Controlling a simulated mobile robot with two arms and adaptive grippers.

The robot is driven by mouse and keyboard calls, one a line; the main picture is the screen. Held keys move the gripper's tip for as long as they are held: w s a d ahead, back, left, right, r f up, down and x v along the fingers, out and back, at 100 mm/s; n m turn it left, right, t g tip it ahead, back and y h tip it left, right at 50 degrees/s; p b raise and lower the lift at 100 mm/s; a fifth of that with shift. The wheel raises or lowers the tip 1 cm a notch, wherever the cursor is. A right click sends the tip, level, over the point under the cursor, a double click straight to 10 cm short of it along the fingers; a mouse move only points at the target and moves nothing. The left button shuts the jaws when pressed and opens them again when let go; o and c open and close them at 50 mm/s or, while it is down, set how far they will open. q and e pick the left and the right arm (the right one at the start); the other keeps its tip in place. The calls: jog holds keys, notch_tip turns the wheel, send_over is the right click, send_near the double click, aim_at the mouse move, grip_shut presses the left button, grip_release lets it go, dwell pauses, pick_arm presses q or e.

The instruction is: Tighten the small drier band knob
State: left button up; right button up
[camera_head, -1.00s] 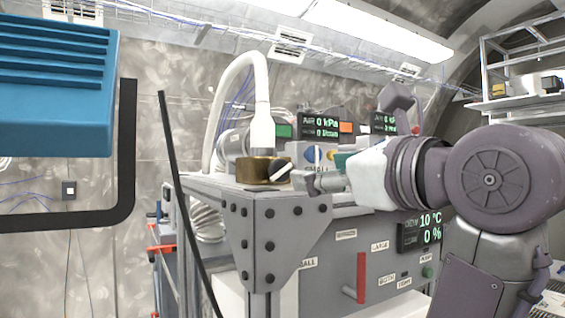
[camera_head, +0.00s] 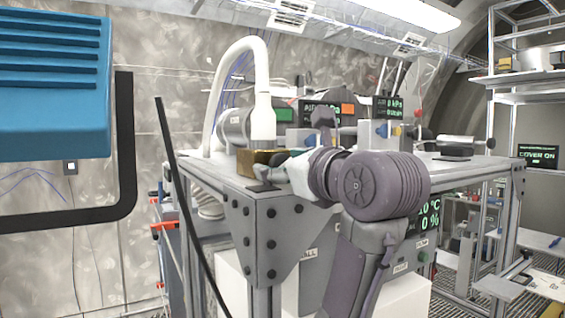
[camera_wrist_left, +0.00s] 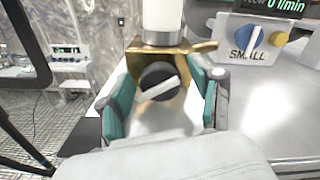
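A round black knob with a white bar across it (camera_wrist_left: 160,82) sits on the front of a brass fitting (camera_wrist_left: 150,57) in the left wrist view. The brass fitting (camera_head: 254,163) also shows at the table corner in the head view, beneath a white hose end. My left gripper (camera_head: 283,163) is right in front of it and hides the knob there. In the left wrist view my left gripper (camera_wrist_left: 160,98) has its teal fingers on either side of the knob, with gaps showing between fingers and knob. It is open. My right gripper is not in view.
The fitting stands on a grey steel table (camera_head: 445,170). A box marked SMALL (camera_wrist_left: 248,40) with a blue and yellow dial is right of the fitting. A white hose (camera_head: 213,110) rises above. A blue ribbed box (camera_head: 50,90) and a black bar (camera_head: 126,150) are at left.

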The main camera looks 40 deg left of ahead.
pick_arm(q)
jog(key=c, duration=1.1)
jog(key=shift+m, duration=0.4)
jog(key=m+b, duration=0.1)
jog(key=m, duration=0.1)
jog(key=shift+f+m, duration=0.1)
jog(key=shift+m, duration=0.2)
jog(key=shift+m+b, duration=0.55)
jog(key=shift+m, duration=1.25)
jog(key=o, duration=1.1)
jog(key=shift+w, duration=0.1)
jog(key=shift+o, duration=0.2)
